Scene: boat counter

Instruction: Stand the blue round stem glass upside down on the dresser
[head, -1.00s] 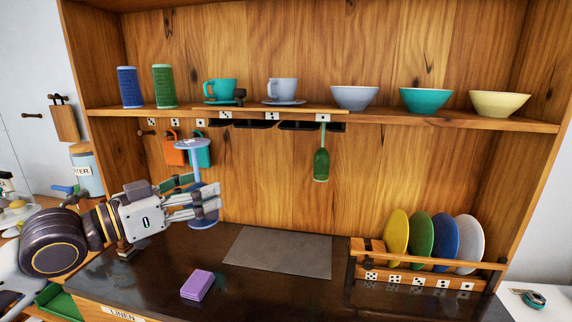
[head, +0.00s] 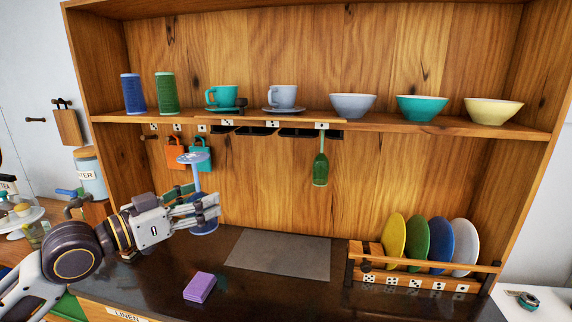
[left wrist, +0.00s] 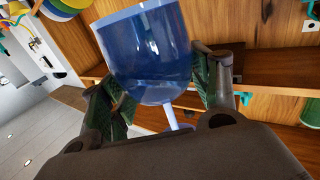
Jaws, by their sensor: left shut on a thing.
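The blue round stem glass is upside down in the head view. Its pale blue foot (head: 192,158) is on top, its stem runs down, and its darker blue bowl (head: 204,227) is lowest, partly hidden by the fingers. My left gripper (head: 207,209) is shut on the glass. In the left wrist view the bowl (left wrist: 148,55) fills the space between the green-padded fingers. The rim is low over the back left of the dark dresser top (head: 150,262); I cannot tell if it touches. My right gripper is not in view.
A grey mat (head: 280,256) lies right of the glass, and a purple block (head: 199,287) in front. A plate rack (head: 425,281) stands at right. A green glass (head: 321,168) hangs under the shelf (head: 400,125). Orange and teal boards (head: 175,153) hang behind the glass.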

